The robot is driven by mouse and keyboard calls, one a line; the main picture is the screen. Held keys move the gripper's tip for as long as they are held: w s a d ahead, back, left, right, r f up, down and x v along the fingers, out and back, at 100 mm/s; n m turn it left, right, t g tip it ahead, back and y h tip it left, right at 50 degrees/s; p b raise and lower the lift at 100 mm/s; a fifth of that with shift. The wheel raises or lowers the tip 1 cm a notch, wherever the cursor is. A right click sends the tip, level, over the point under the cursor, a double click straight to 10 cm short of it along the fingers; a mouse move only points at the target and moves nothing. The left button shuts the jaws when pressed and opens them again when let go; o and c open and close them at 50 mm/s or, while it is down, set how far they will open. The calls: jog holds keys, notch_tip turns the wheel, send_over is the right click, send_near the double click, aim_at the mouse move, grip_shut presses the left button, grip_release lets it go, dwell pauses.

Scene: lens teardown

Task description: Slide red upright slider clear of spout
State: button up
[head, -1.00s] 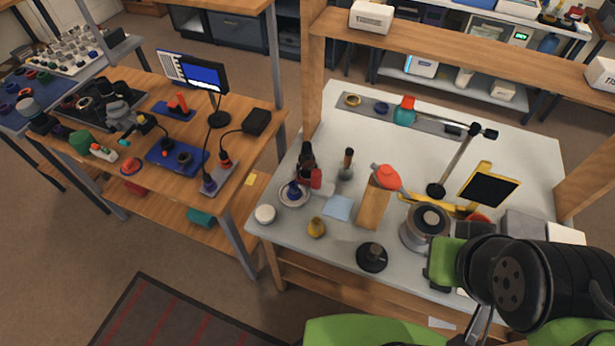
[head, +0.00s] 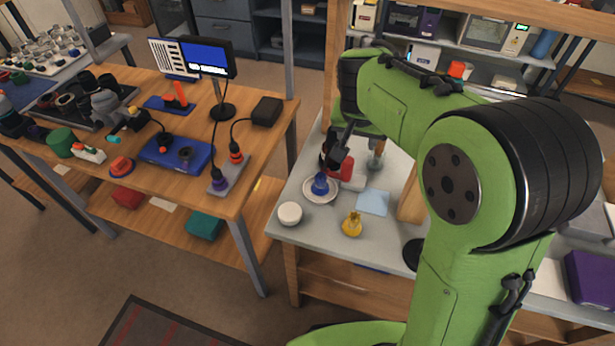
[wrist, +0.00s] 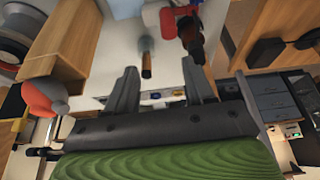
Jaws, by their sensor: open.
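A small red upright part (head: 346,170) stands on the white bench, beside a dark upright piece. In the wrist view the red part (wrist: 168,20) is at the top, next to the dark piece (wrist: 190,36). I cannot tell which piece is the spout, or whether the red part touches it. My gripper (head: 338,154) hangs close by the red part in the head view and partly covers it. In the wrist view my gripper (wrist: 160,85) has its two fingers wide apart with nothing held between them.
A blue item (head: 320,184) stands on a white dish left of the red part. A white round pot (head: 290,213), a yellow item (head: 352,224) and a light blue sheet (head: 373,202) lie nearer. A grey brown-topped item (wrist: 147,62) is close by. My arm hides the bench's right side.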

aim_at(349, 161)
jog(key=b+x, duration=0.1)
jog(key=x, duration=0.5)
jog(key=a+b+x, duration=0.1)
jog(key=x, duration=0.5)
jog(key=w+b+x, duration=0.1)
jog(key=b+x, duration=0.1)
jog(key=x, duration=0.4)
jog(key=shift+a, duration=0.4)
grip_shut()
